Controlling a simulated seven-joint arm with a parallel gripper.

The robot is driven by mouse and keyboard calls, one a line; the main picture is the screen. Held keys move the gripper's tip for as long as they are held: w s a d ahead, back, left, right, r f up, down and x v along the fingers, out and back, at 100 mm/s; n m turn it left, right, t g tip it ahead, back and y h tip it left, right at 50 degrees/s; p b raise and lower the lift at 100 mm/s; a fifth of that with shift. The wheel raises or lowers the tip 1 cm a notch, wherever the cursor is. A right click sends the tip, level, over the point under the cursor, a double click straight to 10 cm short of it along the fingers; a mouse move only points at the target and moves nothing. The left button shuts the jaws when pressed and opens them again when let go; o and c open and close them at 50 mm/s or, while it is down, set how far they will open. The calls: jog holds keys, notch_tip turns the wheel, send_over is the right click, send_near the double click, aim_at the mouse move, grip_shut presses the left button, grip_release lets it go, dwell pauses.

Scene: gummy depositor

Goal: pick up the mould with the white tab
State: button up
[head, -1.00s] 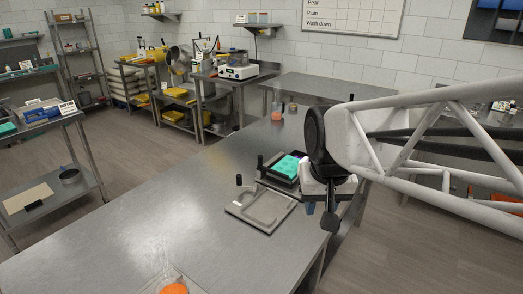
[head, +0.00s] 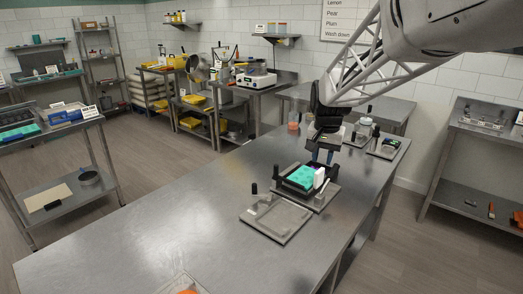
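A teal mould (head: 299,179) sits in a dark fixture on a metal base plate (head: 318,204) on the steel table. A white tab (head: 319,177) stands upright at the mould's right side. My gripper (head: 322,156) points down above and slightly behind the white tab, apart from it. Its two fingers show a gap between them, with nothing seen in it.
An empty metal plate with a raised rim (head: 276,219) and a dark knob lies just in front of the fixture. The near left of the steel table (head: 180,220) is mostly clear.

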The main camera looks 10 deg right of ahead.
jog(key=w+d+f+m, duration=0.1)
jog(key=w+d+f, duration=0.15)
jog(key=w, duration=0.25)
jog(key=w+d+f+m, duration=0.1)
jog(key=w+f, duration=0.2)
jog(key=w, duration=0.3)
jog(key=m+g, duration=0.1)
send_over(320, 170)
notch_tip(320, 170, down, 6)
jog(key=shift+s+a+r, duration=0.1)
jog(key=shift+a+r, duration=0.05)
jog(key=shift+r, duration=0.1)
jog(key=shift+f, duration=0.15)
jog(key=shift+f, duration=1.15)
jog(key=shift+f, duration=0.15)
jog(key=shift+f, duration=2.5)
